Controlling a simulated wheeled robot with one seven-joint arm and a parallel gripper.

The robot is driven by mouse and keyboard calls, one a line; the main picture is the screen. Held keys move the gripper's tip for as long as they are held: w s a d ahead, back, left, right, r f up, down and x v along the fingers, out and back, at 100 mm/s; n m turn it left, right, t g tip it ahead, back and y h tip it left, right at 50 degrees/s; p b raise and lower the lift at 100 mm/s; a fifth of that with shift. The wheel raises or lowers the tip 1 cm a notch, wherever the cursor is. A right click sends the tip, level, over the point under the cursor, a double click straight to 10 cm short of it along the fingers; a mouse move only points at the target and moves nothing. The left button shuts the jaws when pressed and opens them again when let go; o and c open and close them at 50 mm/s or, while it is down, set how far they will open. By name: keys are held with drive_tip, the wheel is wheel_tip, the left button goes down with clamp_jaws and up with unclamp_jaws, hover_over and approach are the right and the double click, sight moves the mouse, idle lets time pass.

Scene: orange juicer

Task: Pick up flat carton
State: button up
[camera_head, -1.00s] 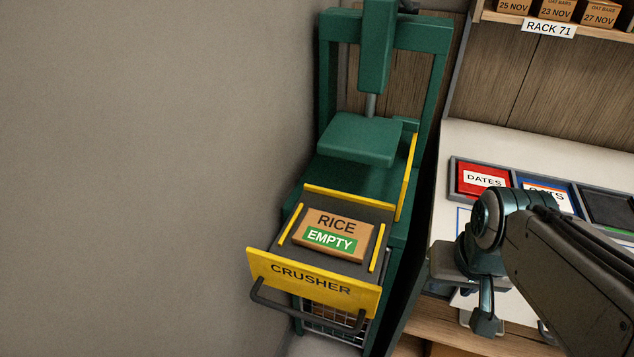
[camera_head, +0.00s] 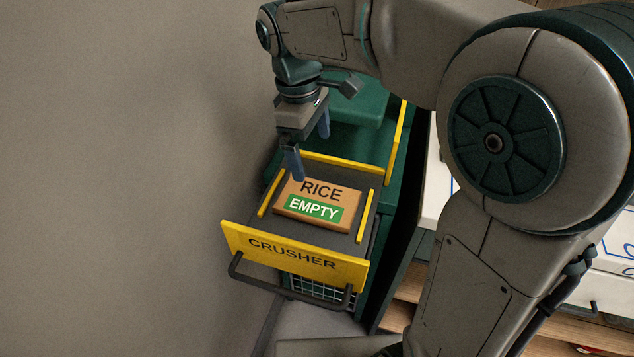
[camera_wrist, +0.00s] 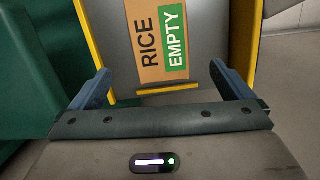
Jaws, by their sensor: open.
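The flat carton (camera_head: 318,205) is a brown box marked RICE with a green EMPTY label. It lies flat on the pulled-out drawer of the green crusher, between yellow side strips. My gripper (camera_head: 309,153) is open and empty, above and behind the carton in the head view. In the wrist view my gripper (camera_wrist: 164,80) has its two blue fingers spread wide, with the carton (camera_wrist: 160,40) ahead between them. The carton's far end is cut off there. I cannot tell how high the fingers are above it.
The crusher drawer (camera_head: 292,258) has a yellow front marked CRUSHER and a dark handle (camera_head: 290,287). The green press plate (camera_head: 352,100) stands behind my gripper, partly hidden by my arm. A plain wall (camera_head: 110,180) is at the left. A white-topped counter is at the right.

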hover_over(317, 198)
drive_tip(key=shift+n, duration=0.3)
drive_tip(key=f, duration=0.5)
drive_tip(key=f+b, duration=0.1)
drive_tip(key=f, duration=0.2)
drive_tip(key=shift+a+f, duration=0.25)
drive_tip(key=shift+a, duration=0.05)
drive_tip(key=f, duration=0.5)
drive_tip(key=shift+d+f, duration=0.15)
drive_tip(key=shift+d, duration=0.05)
drive_tip(key=c, duration=1)
